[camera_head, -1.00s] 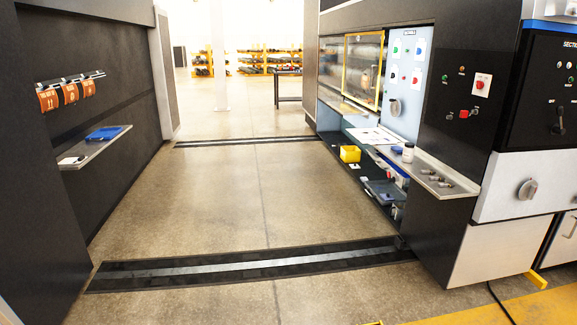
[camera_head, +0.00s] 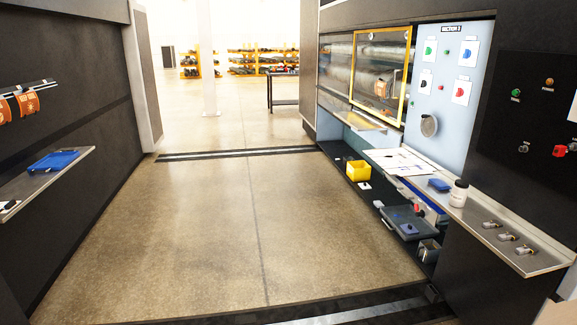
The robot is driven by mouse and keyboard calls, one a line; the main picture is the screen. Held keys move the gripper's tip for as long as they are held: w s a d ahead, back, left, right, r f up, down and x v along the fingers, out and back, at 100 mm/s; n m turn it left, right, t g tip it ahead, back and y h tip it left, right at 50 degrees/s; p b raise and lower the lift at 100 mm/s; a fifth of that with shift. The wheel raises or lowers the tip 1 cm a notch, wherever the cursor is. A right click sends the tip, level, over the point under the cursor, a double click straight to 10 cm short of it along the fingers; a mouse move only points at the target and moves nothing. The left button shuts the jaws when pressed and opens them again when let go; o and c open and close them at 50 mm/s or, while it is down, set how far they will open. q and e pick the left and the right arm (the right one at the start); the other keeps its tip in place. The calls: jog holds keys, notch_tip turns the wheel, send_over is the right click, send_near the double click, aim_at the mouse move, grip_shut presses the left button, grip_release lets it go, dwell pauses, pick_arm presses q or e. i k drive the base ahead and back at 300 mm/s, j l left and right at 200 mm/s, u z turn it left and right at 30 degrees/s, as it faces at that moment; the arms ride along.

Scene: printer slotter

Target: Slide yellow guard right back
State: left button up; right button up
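The yellow-framed guard (camera_head: 381,70) is a clear panel with a yellow border on the machine at the right. It stands in front of the right part of the window opening, against the light blue control panel. Metal rollers (camera_head: 338,50) show to its left and through it. A small brownish patch shows on or behind the clear panel. Neither of my grippers is in view.
A metal shelf (camera_head: 468,207) with papers, a white bottle (camera_head: 458,192) and small metal parts juts out below the panel. A yellow bin (camera_head: 357,170) sits on a lower ledge. A left wall shelf (camera_head: 45,178) also juts out. The floor (camera_head: 205,230) between is clear.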

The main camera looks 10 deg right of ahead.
aim_at(398, 124)
jog(key=i+j, duration=0.1)
jog(key=i, duration=1.7)
jog(key=i+l+z, duration=0.2)
jog(key=i+z, duration=0.25)
jog(key=i, duration=0.2)
jog(key=i+z, duration=0.45)
jog(key=i, duration=0.2)
jog(key=i+j+z, duration=0.3)
jog(key=i+z, duration=0.15)
jog(key=i, duration=0.15)
